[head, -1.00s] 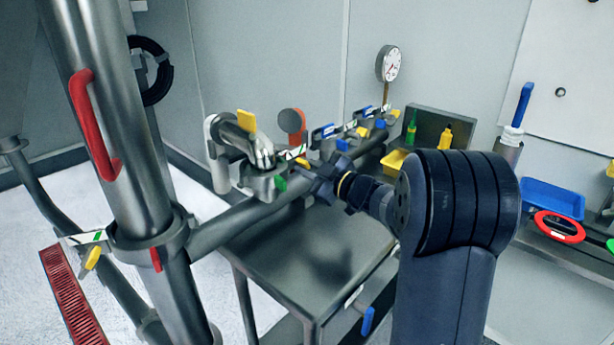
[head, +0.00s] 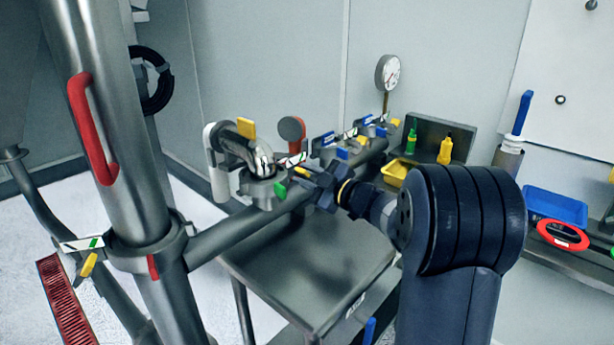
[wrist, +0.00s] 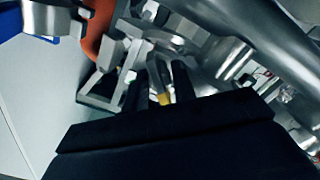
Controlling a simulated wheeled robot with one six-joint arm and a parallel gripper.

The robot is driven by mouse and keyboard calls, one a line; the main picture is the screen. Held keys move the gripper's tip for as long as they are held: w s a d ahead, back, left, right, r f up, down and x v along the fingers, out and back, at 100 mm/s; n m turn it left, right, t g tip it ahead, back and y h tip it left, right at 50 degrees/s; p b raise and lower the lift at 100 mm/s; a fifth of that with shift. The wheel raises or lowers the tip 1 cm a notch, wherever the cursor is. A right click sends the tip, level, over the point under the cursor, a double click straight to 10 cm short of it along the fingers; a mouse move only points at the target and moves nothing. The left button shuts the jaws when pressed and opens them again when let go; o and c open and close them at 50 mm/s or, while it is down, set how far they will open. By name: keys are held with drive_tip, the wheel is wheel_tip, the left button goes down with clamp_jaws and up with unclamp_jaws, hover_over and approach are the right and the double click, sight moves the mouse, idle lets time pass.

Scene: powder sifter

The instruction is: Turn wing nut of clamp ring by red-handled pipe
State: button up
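The large vertical steel pipe (head: 125,150) with a red handle (head: 92,135) stands at the left in the head view. A clamp ring (head: 140,258) encircles it, with a yellow wing nut (head: 88,265) and a red tab. My gripper (head: 311,176) is well to the right of that ring, by another clamp (head: 258,192) with a green tab under a steel elbow. A small yellow piece (head: 302,170) shows at my fingertips. In the wrist view my gripper (wrist: 160,75) has two dark fingers apart, with a yellow-ended metal piece (wrist: 163,98) between them. Contact cannot be told.
An orange-red round handle (head: 292,129) stands close behind my gripper. Several coloured clamps line the horizontal pipe (head: 235,228). A steel table (head: 300,285) lies below. A gauge (head: 388,72), a yellow bin (head: 397,171) and a blue tray (head: 556,205) stand farther back and right.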

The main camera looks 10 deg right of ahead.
drive_tip(key=shift+o, duration=0.3)
drive_tip(key=v, duration=1)
drive_tip(key=shift+s+d, duration=0.2)
drive_tip(key=shift+s, duration=0.15)
drive_tip(key=x, duration=1)
drive_tip(key=shift+w+a, duration=0.2)
drive_tip(key=shift+w, duration=0.1)
